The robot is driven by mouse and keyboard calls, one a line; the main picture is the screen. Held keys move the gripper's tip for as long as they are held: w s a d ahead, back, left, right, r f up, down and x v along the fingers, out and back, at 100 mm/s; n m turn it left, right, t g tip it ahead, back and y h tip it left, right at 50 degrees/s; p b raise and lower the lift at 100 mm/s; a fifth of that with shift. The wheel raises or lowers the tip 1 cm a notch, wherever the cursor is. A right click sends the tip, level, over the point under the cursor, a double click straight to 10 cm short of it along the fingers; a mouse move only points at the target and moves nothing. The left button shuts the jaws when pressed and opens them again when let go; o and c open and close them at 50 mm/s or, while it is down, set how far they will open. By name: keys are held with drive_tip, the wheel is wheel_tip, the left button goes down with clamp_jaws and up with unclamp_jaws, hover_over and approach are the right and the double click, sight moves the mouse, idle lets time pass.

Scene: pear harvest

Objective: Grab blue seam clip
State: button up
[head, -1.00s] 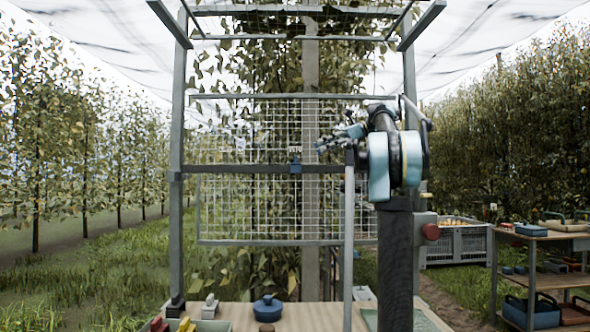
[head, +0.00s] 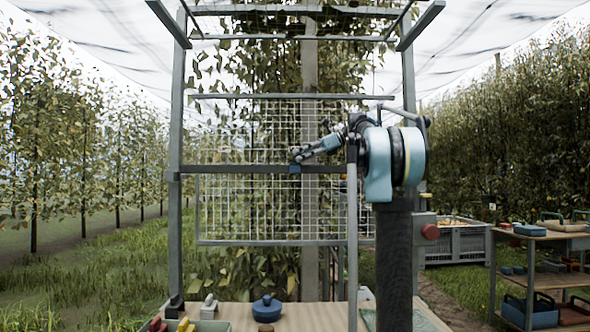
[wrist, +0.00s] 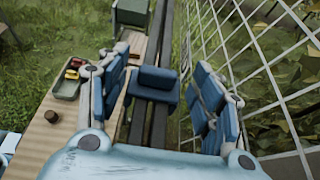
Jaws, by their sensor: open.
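The blue seam clip (wrist: 154,84) sits on the dark horizontal rail (wrist: 150,122) in the wrist view. In the head view my gripper covers it or nearly so, and I cannot pick it out clearly. My gripper (head: 299,158) reaches left to the rail (head: 250,169), in front of the mesh panel. In the wrist view my gripper (wrist: 164,82) is open, with blue finger pads to the left and right of the clip. Gaps show on both sides, so neither finger appears to touch it.
The wire mesh panel (wrist: 262,72) stands close on the right of the fingers. Below is a wooden bench (head: 290,317) with a blue round lidded pot (head: 267,308) and a tray (wrist: 68,82) of small coloured items. A thin grey upright (head: 352,240) stands near my arm.

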drive_tip(key=shift+c, duration=0.2)
drive_tip(key=c, duration=0.6)
drive_tip(key=shift+r, duration=0.15)
